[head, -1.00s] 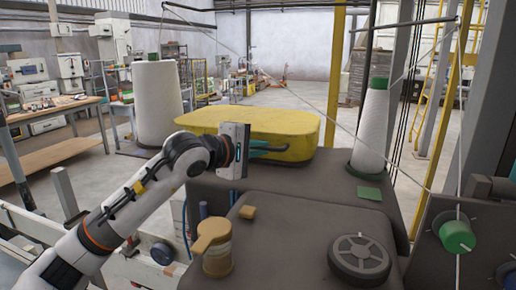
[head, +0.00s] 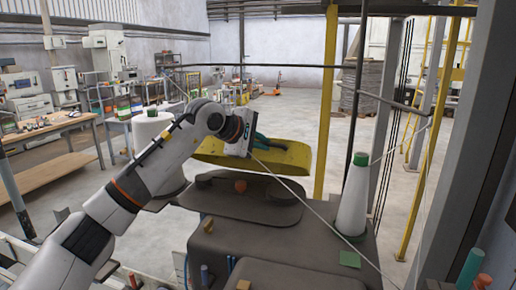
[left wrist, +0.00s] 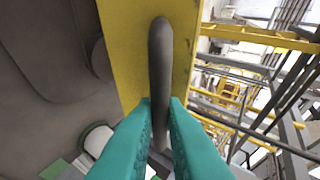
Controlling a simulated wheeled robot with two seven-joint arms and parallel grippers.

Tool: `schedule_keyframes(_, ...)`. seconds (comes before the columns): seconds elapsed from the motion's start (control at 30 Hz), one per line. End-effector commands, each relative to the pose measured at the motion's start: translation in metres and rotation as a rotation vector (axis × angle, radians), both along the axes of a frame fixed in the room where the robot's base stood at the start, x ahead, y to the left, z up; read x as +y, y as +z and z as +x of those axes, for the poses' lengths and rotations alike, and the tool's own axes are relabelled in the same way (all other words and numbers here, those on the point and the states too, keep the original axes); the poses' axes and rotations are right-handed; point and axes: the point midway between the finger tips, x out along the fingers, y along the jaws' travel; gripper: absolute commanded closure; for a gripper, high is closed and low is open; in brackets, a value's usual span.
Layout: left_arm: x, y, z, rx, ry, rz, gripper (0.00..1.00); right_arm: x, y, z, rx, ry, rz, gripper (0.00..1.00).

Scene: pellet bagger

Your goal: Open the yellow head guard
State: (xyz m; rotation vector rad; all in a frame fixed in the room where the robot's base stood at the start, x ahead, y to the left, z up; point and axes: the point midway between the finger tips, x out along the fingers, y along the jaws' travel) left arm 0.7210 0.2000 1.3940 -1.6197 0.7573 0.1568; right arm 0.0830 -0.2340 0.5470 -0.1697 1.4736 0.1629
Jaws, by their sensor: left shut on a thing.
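The yellow head guard (head: 290,160) is raised and tilted above the dark machine head (head: 220,203), whose top is uncovered beneath it. My left gripper (head: 262,142) reaches over the guard from the left. In the left wrist view its teal fingers (left wrist: 160,110) are shut on the dark bar handle (left wrist: 160,50) of the guard, with the yellow face (left wrist: 128,50) behind it.
A white thread cone (head: 353,205) stands right of the machine head, with a green pad (head: 350,259) in front of it. A yellow post (head: 326,100) rises behind the guard. A thread runs diagonally across the front right.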

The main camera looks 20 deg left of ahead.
Motion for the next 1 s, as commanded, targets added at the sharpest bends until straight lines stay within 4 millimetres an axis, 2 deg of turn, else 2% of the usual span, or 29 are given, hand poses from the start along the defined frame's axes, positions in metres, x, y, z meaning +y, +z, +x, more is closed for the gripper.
schedule_keyframes(0.03,0.0001,0.0084,0.0038,-0.001,0.002,-0.001,1.0,0.0,0.0068,0.0002,0.0,0.0,0.0,1.0)
schedule_keyframes(0.13,-0.0002,0.0119,0.0086,-0.001,0.0,-0.002,1.0,0.0,0.0102,0.0003,0.0,0.0,0.0,1.0)
schedule_keyframes(0.6,0.0001,0.0134,0.012,-0.002,0.0,-0.001,1.0,-0.0004,0.0112,0.0007,-0.001,0.001,-0.001,1.0)
schedule_keyframes(0.63,0.0001,0.0134,0.012,-0.002,0.0,-0.001,0.88,-0.0005,0.0112,0.0007,-0.001,0.001,-0.001,1.0)
schedule_keyframes(0.77,0.0001,0.0132,0.0119,-0.002,0.0,-0.001,0.68,-0.0012,0.0113,0.0008,-0.001,0.001,-0.002,1.0)
schedule_keyframes(1.0,0.0001,0.0129,0.0118,-0.001,0.0,0.0,0.68,-0.0025,0.0112,0.0009,-0.002,0.002,-0.003,1.0)
